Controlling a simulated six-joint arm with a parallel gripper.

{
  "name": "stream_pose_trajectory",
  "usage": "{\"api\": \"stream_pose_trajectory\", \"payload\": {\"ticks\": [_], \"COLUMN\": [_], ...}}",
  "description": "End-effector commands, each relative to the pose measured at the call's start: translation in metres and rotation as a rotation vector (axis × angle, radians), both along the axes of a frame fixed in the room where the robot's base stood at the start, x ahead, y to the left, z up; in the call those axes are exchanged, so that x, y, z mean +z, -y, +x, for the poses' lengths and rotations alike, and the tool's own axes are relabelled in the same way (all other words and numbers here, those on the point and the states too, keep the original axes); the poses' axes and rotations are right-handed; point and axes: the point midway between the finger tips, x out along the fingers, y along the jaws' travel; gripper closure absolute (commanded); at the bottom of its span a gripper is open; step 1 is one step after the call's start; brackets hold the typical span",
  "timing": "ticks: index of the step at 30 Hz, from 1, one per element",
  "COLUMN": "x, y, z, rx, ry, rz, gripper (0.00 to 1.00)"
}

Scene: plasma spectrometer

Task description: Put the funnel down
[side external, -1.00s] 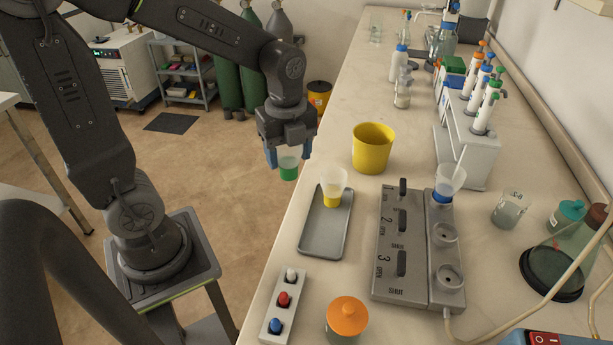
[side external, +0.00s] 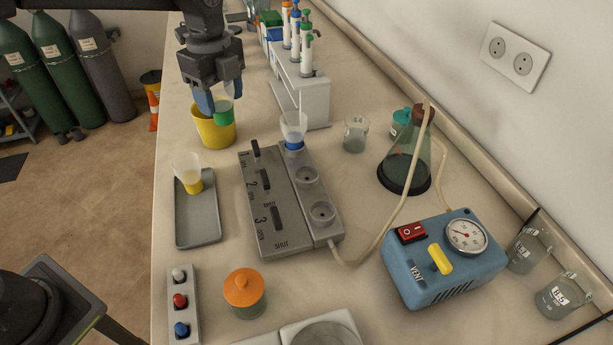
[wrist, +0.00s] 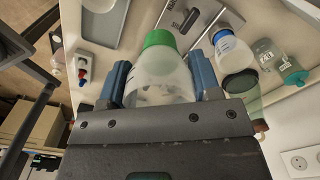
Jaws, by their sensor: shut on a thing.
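My gripper (side external: 221,97) is shut on a translucent funnel with a green end (side external: 223,112), green end downward. In the side view they overlap the yellow bucket (side external: 214,133); the height between them is hard to tell. In the wrist view the green-ended funnel (wrist: 162,72) is between the blue fingers (wrist: 157,66). A yellow-ended funnel (side external: 187,165) stands upright on the grey tray (side external: 198,233). A blue-ended funnel (side external: 293,127) sits in the far port of the grey three-port manifold (side external: 258,205). The middle port (side external: 307,175) and near port (side external: 322,211) hold no funnel.
A pipette rack (side external: 312,98) stands behind the manifold. A beaker (side external: 356,134), a flask with a hose (side external: 404,170) and a blue pump (side external: 443,262) stand to the right. An orange-lidded jar (side external: 244,292) and a button strip (side external: 181,307) are in front.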

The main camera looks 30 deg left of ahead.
Motion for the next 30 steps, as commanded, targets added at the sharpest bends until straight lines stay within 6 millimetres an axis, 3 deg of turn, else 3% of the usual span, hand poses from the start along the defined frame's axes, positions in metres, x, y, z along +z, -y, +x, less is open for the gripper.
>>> {"api": "stream_pose_trajectory", "payload": {"ticks": [3,10,24,30], "x": [0.001,-0.002,-0.058,-0.068], "y": [0.024,0.048,0.141,0.158], "z": [0.017,0.029,0.033,0.034], "rx": [-0.007,-0.009,-0.011,-0.008], "ry": [0.001,0.000,0.000,0.002], "rz": [0.000,0.000,0.001,0.000], "gripper": [0.67,0.67,0.67,0.67]}}
